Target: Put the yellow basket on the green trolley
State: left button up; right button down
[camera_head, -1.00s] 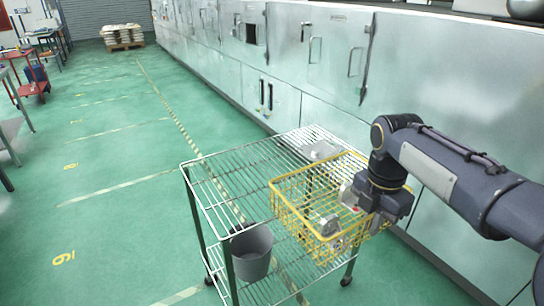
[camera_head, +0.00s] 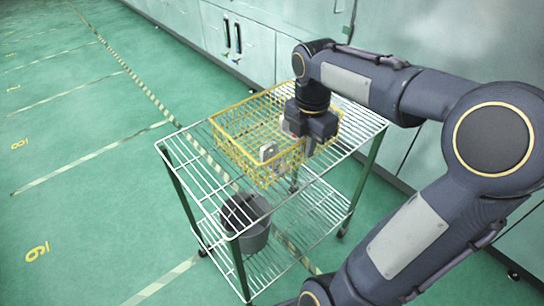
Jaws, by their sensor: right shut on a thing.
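The yellow basket (camera_head: 232,137) is an open wire basket with a few grey metal castings (camera_head: 270,153) in it. My right gripper (camera_head: 300,136) is shut on the basket at its right side, and partly hides that side. The basket is over the top shelf of the green trolley (camera_head: 205,198), which has green posts and white wire shelves. I cannot tell whether the basket's bottom touches the shelf. My left gripper is not in view.
A grey bucket (camera_head: 246,222) stands on the trolley's lower shelf. Pale green cabinets (camera_head: 255,52) line the far side behind the trolley. The green floor (camera_head: 75,130) to the left is clear, with striped marking lines.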

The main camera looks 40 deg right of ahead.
jog(key=w+a+f, duration=0.1)
jog(key=w+f, duration=0.1)
jog(key=w+a+f, duration=0.1)
jog(key=w+f, duration=0.1)
jog(key=w+a+f, duration=0.2)
jog(key=w, duration=0.1)
jog(key=shift+f, duration=0.35)
jog(key=shift+w+a+f, duration=0.1)
jog(key=shift+f, duration=0.85)
jog(key=shift+w+a+f, duration=0.1)
jog(key=shift+f, duration=0.95)
jog(key=c, duration=1.6)
grip_release()
